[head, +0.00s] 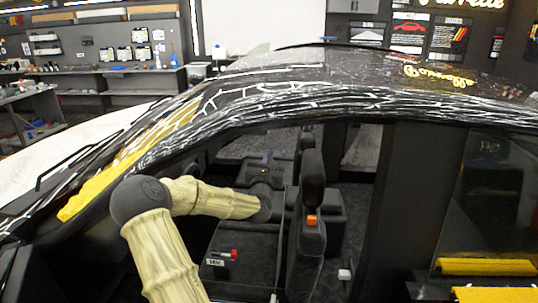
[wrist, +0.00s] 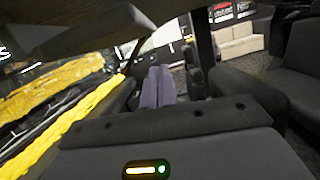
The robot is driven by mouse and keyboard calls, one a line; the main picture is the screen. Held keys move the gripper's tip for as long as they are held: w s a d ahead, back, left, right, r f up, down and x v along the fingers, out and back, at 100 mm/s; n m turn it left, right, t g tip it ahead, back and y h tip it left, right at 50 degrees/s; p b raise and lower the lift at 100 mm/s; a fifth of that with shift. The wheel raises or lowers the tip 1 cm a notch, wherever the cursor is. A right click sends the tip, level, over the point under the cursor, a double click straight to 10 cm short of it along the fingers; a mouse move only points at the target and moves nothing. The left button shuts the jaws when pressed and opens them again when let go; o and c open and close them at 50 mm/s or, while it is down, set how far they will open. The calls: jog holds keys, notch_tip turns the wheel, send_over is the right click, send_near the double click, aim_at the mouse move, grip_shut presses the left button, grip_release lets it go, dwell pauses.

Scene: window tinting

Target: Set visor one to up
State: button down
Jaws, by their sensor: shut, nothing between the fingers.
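My gripper (wrist: 159,88) shows two pale purple fingers side by side in the wrist view, shut and empty, beyond a dark housing with a green light. A grey-brown panel (wrist: 85,25) hangs across the upper left of the wrist view, above the windscreen. It may be visor one or the roof lining; I cannot tell which, nor the visor's angle. No visor stands out in the head view.
The black car roof (head: 350,80) arches over the cabin. A dark seat (head: 312,190) with an orange piece stands right of my arm. A red-handled tool (head: 222,254) lies on a seat. Yellow film (wrist: 60,75) lines the windscreen at left.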

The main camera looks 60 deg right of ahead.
jog(key=b+v, duration=0.1)
jog(key=v, duration=0.6)
jog(key=shift+s, duration=0.1)
dwell(0.4)
jog(key=w+a+f+m+g+y, duration=0.25)
jog(key=a+f+m+y, duration=0.25)
jog(key=f+m, duration=0.4)
jog(key=w+a+f+m+y+p, duration=0.1)
jog(key=w+a+f+m+y, duration=0.15)
jog(key=a, duration=0.45)
jog(key=w+a+f+m+y+p, duration=0.1)
jog(key=w+a+f+m+y, duration=0.2)
jog(key=a, duration=0.4)
jog(key=s+a+r+m+g+y, duration=0.1)
jog(key=s+a+m+y, duration=0.1)
jog(key=a, duration=0.7)
jog(key=s+a+r+m+g+y+p, duration=0.1)
jog(key=s+a+m+y, duration=0.2)
jog(key=a, duration=0.7)
jog(key=s+a+r+m+g+y+p, duration=0.1)
jog(key=s+a+m+y, duration=0.1)
jog(key=a, duration=0.8)
jog(key=s+y, duration=0.1)
jog(key=s, duration=0.1)
jog(key=shift+s+g, duration=0.25)
jog(key=shift+g, duration=0.1)
